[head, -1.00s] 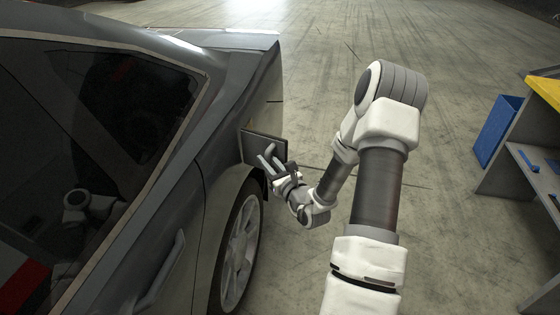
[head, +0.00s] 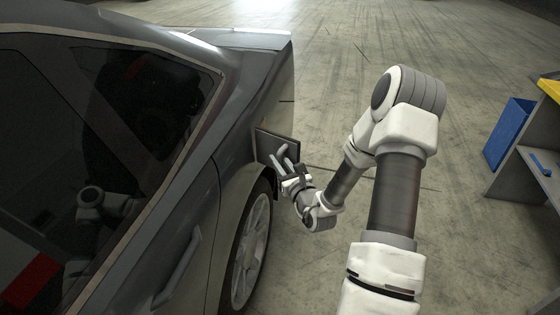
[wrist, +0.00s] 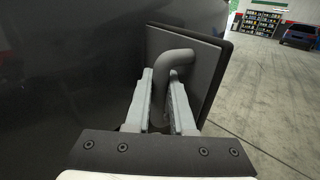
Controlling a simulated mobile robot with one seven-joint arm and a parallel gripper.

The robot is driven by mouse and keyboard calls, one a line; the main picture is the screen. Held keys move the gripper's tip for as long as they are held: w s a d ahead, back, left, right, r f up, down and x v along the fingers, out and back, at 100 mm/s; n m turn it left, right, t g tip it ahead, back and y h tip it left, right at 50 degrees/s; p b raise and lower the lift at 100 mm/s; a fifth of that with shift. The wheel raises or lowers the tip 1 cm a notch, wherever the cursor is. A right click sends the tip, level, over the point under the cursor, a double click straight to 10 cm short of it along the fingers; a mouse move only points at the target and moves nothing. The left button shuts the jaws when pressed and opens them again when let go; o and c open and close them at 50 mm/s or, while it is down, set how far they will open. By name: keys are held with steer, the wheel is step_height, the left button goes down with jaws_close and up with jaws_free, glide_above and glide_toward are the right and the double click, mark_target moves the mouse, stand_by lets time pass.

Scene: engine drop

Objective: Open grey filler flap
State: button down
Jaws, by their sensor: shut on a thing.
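The grey filler flap (head: 284,143) stands out at an angle from the side of the dark grey car (head: 225,150), above the rear wheel. In the wrist view the flap (wrist: 205,65) is a flat grey panel with a dark edge and a thick bent grey handle (wrist: 172,62) on its face. My gripper (head: 284,160) is at the flap. In the wrist view its two fingers (wrist: 161,95) are shut on the handle, one on each side. What lies behind the flap is hidden.
The car body fills the left side. The concrete floor between car and bench is clear.

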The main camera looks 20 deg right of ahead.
steer(key=c, duration=1.1)
jaws_free()
steer(key=shift+s, duration=0.1)
steer(key=s+p, duration=0.4)
steer(key=s, duration=1.3)
steer(key=shift+s+p, duration=0.1)
steer(key=shift+p, duration=0.25)
